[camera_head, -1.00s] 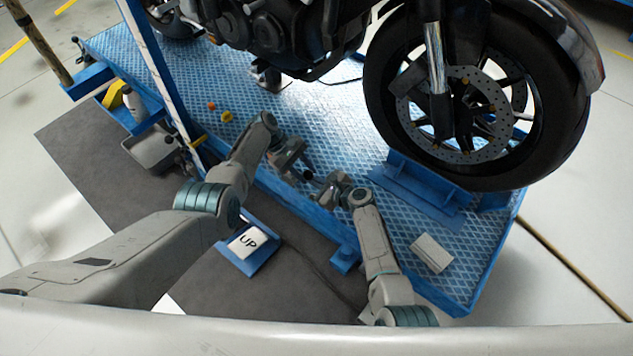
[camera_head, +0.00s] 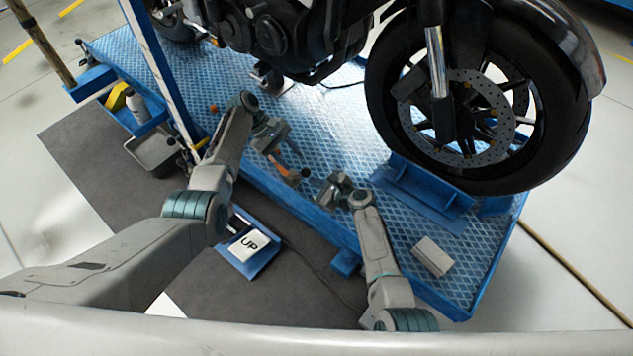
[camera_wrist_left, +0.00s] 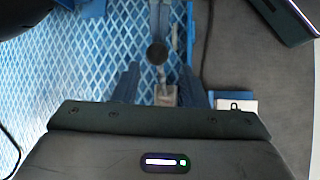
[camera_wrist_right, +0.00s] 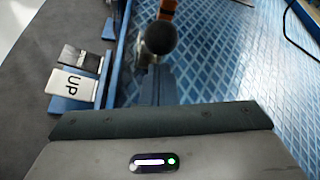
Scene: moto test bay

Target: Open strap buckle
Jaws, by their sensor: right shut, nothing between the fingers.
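The strap buckle has an orange part (camera_head: 281,166) and a dark round knob (camera_head: 305,172), near the front edge of the blue platform. My left gripper (camera_head: 275,140) is up and left of the buckle in the head view. In the left wrist view its fingers (camera_wrist_left: 160,80) are apart, with the black knob (camera_wrist_left: 157,53) ahead between them. My right gripper (camera_head: 328,190) is right of the knob in the head view. In the right wrist view its fingers (camera_wrist_right: 158,85) are together and empty, behind the knob (camera_wrist_right: 158,38) and orange part (camera_wrist_right: 168,9). Contact with the knob is unclear.
The blue platform (camera_head: 345,110) carries a motorcycle, its front wheel (camera_head: 385,105) in a blue chock (camera_head: 420,190). A white block (camera_head: 432,256) lies at right. A pedal marked UP (camera_head: 249,246) and a grey tray (camera_head: 153,150) stand on the near side.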

